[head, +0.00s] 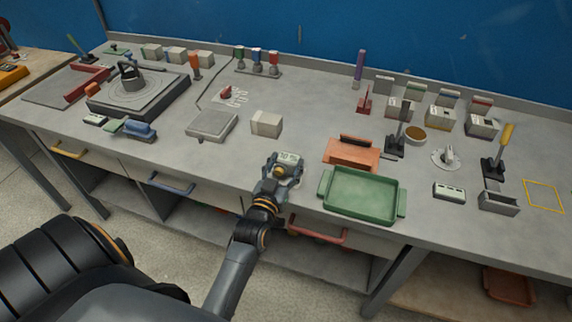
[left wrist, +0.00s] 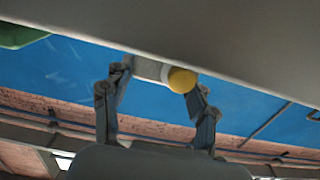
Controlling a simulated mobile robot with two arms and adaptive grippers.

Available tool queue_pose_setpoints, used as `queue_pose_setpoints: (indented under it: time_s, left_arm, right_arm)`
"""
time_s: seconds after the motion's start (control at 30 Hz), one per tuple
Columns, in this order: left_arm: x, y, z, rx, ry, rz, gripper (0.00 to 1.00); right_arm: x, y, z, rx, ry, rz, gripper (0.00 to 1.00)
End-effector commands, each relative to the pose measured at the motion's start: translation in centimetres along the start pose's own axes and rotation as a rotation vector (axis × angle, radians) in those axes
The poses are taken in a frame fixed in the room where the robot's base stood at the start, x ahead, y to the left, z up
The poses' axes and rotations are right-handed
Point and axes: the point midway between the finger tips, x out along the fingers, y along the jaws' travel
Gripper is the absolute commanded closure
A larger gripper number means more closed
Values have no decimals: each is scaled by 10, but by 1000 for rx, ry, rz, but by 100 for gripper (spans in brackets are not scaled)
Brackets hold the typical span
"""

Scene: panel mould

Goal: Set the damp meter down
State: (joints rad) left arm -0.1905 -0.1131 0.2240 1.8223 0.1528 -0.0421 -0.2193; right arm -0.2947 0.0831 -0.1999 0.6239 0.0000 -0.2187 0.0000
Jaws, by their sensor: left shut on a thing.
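The damp meter (head: 289,157) is a small pale box with a display on its upper face. My left gripper (head: 281,172) is shut on it, at the front edge of the bench, just left of the green tray. In the left wrist view the two fingers (left wrist: 155,95) stand on either side of the meter's pale body (left wrist: 149,69), and a round yellow part (left wrist: 181,79) shows beside it. I cannot tell whether the meter touches the bench top. My right gripper is not in view.
The green tray (head: 324,188) stands at the front edge, with an orange-brown block (head: 350,154) behind it. A pale box (head: 266,123) and a flat grey plate (head: 211,124) lie behind and left. A yellow outline (head: 543,196) marks bare bench at far right.

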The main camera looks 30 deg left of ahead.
Motion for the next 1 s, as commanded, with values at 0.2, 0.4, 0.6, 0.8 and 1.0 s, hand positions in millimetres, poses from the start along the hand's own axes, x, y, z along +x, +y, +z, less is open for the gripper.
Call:
queue_pose_setpoints:
  time_s: [0.2,0.4,0.6,0.8,1.0]
  left_arm:
    - [0,0,3,0,0,0,26]
    - [0,0,3,0,0,0,19]
    - [0,0,0,0,1,0,19]
    - [-23,0,-2,1,-4,0,19]
    - [-68,0,-3,1,-5,0,19]
  right_arm:
    - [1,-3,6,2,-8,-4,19]
    - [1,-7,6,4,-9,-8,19]
    - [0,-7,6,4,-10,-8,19]
    - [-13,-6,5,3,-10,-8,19]
    - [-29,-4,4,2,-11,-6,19]
